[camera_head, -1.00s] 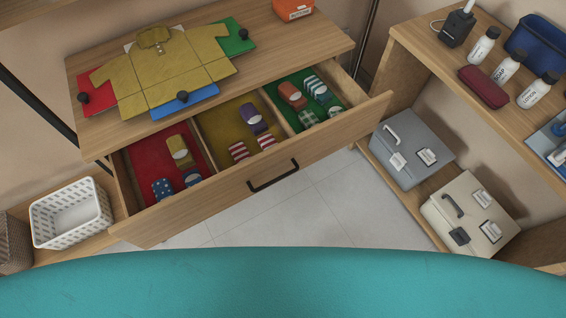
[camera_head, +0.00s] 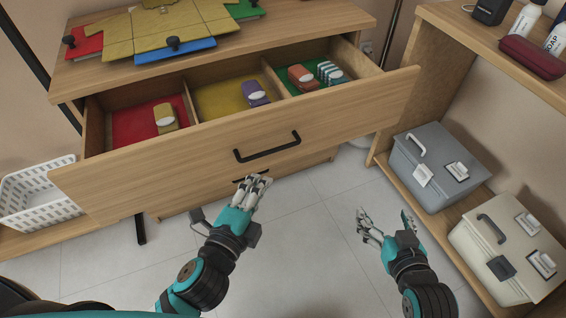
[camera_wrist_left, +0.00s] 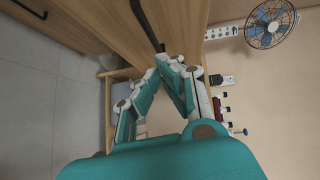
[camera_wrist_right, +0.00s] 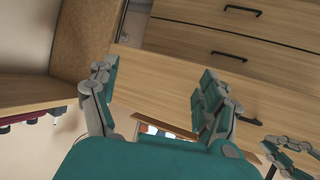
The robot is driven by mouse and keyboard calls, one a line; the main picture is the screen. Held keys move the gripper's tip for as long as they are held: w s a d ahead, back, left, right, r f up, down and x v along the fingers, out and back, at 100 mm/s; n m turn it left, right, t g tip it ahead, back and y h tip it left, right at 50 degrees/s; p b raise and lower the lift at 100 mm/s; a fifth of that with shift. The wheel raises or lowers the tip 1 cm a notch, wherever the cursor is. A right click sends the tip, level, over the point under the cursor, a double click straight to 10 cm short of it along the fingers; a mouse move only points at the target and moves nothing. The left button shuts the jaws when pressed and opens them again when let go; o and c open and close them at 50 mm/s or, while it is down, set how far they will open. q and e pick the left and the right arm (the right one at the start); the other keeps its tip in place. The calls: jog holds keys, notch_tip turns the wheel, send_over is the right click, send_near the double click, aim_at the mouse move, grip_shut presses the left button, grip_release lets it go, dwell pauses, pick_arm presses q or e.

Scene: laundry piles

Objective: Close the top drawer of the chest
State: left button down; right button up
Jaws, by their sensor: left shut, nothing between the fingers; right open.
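The wooden chest (camera_head: 220,68) stands ahead with its top drawer (camera_head: 150,172) pulled well out. The drawer has red, yellow and green sections with rolled clothes in them, and a black bar handle (camera_head: 268,147) on its front. My left gripper (camera_head: 258,180) is shut and empty, just below and in front of the drawer front near the handle. In the left wrist view its fingers (camera_wrist_left: 178,62) meet close to the wooden front; I cannot tell if they touch it. My right gripper (camera_head: 385,218) is open and empty, lower and to the right, apart from the drawer.
A white basket (camera_head: 40,195) stands at left. A shelf unit at right holds a grey box (camera_head: 437,165), a cream box (camera_head: 505,240) and a maroon case (camera_head: 532,57). The floor (camera_head: 310,225) is clear.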

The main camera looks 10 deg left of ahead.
pick_arm(q)
notch_tip(320, 180, up, 4)
jog(key=s+t, duration=0.1)
jog(key=s, duration=0.1)
send_near(279, 117)
jog(key=s+d, duration=0.1)
jog(key=d, duration=0.2)
jog(key=shift+m, duration=0.3)
jog(key=shift+w+a+f+b, duration=0.1)
jog(key=shift+w+a+b, duration=0.25)
jog(key=shift+w, duration=0.65)
jog(key=shift+w+a+f+b, duration=0.1)
jog(key=shift+w+a+b, duration=0.2)
jog(key=shift+w, duration=0.65)
jog(key=shift+w+a+b, duration=0.2)
jog(key=shift+w+a, duration=0.2)
jog(key=shift+w, duration=0.6)
pick_arm(e)
notch_tip(279, 117, up, 8)
jog(key=t+y, duration=0.1)
jog(key=t, duration=0.2)
jog(key=shift+w+a+t, duration=0.15)
jog(key=shift+a+t, duration=0.05)
jog(key=shift+t, duration=0.2)
